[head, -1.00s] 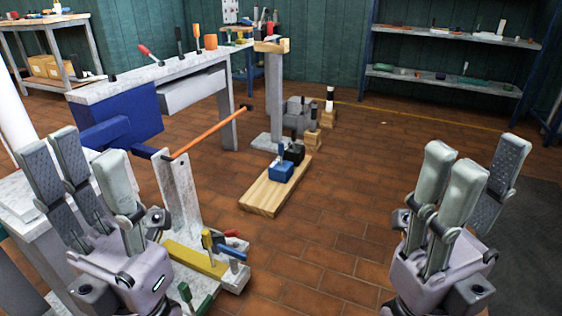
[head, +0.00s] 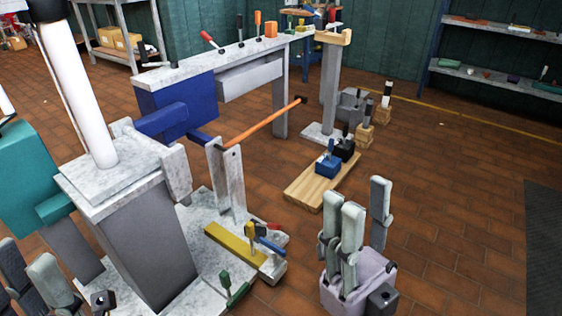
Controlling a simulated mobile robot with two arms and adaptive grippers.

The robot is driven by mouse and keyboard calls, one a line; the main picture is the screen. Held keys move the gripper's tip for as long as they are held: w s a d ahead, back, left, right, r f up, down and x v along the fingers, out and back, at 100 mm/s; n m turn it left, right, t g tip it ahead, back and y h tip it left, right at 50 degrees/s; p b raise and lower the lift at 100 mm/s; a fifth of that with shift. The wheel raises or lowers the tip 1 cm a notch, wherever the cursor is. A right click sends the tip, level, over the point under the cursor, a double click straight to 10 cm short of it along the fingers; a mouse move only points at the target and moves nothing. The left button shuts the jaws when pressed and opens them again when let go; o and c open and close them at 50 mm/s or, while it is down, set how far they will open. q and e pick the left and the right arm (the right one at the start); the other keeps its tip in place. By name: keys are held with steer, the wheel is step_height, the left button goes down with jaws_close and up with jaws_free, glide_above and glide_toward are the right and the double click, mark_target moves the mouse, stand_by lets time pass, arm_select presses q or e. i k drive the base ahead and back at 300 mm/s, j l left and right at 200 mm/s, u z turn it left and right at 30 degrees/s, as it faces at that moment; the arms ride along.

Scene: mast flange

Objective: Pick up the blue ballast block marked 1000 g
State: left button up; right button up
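The blue ballast block (head: 326,168) sits on a pale wooden board (head: 307,194) on the floor, right of centre. It has a dark handle on top; its marking is too small to read. A black block (head: 344,152) with a handle stands right behind it on the same board. My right gripper (head: 356,198) is open and empty, fingers pointing up, nearer to me than the board and apart from the block. My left gripper (head: 30,262) is at the lower left edge, partly cut off, with its visible fingers apart and nothing seen between them.
A white mast on a grey stand (head: 140,225) fills the left. An orange bar (head: 262,124) reaches toward the board. Clamps and a yellow bar (head: 235,245) lie on the stone base. Grey blocks (head: 350,104) stand behind. The floor (head: 455,185) at right is clear.

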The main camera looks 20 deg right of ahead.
mark_target(328, 166)
steer(key=i+l+u, duration=0.2)
steer(key=l, duration=0.15)
steer(key=i+l+u, duration=0.25)
steer(key=l, duration=0.15)
steer(key=l+u, duration=0.2)
steer(key=l, duration=0.2)
steer(key=i+l+u, duration=0.2)
steer(key=l, duration=0.25)
steer(key=l+u, duration=0.25)
steer(key=l, duration=0.2)
steer(key=i+l, duration=0.1)
steer(key=l, duration=1.4)
steer(key=i+l+u, duration=0.1)
steer(key=l, duration=1.35)
